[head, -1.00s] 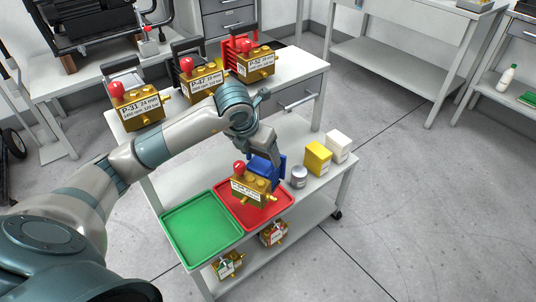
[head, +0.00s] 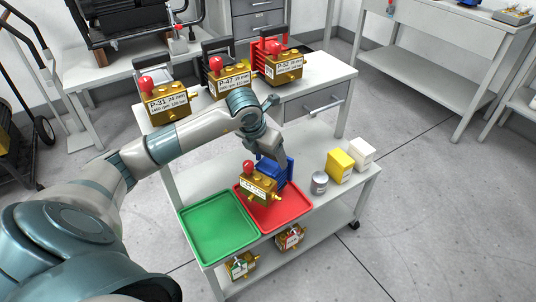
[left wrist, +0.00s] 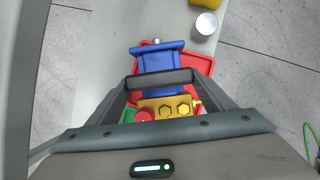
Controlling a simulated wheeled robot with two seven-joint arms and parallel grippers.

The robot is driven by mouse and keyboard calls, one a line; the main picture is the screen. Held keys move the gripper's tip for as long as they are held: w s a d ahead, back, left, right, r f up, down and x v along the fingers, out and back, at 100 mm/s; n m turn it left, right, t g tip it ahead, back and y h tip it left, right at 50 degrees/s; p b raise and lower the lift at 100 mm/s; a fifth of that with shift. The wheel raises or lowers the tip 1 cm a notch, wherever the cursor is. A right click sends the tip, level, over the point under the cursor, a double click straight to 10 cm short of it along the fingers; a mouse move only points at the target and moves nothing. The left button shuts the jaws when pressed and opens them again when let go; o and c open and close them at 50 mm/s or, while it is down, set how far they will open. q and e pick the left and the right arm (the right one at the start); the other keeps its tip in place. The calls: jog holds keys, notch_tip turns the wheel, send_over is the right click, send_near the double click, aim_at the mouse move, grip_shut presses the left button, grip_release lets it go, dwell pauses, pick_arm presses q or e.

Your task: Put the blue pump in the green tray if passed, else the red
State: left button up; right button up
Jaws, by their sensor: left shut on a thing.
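The blue pump, with a blue frame (head: 285,174), a gold body (head: 262,186) and a red knob, is over the red tray (head: 298,212). I cannot tell whether it touches the tray. My left gripper (head: 272,160) is shut on the blue pump from above. In the left wrist view the blue frame (left wrist: 160,62) shows beyond the fingers (left wrist: 160,80), with the red tray (left wrist: 204,66) below. The empty green tray (head: 220,228) lies to the left of the red one. My right gripper is not in view.
Three gold pumps labelled P-31 (head: 166,106), P-47 (head: 231,83) and P-52 (head: 284,68) stand on the upper top. A grey can (head: 319,183), a yellow box (head: 339,166) and a white box (head: 362,152) stand right of the trays. Two gold pumps (head: 240,265) (head: 290,238) sit on the lower shelf.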

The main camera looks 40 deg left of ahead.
aim_at(269, 166)
pick_arm(q)
jog(key=shift+w+f, duration=0.1)
jog(key=shift+f, duration=1.55)
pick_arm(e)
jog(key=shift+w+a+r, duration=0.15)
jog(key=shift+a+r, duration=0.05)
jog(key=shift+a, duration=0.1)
pick_arm(q)
jog(key=o, duration=1.6)
jog(key=shift+f, duration=0.3)
jog(key=shift+c, duration=0.2)
jog(key=o, duration=0.3)
jog(key=shift+s+r, duration=0.1)
jog(key=shift+s, duration=0.1)
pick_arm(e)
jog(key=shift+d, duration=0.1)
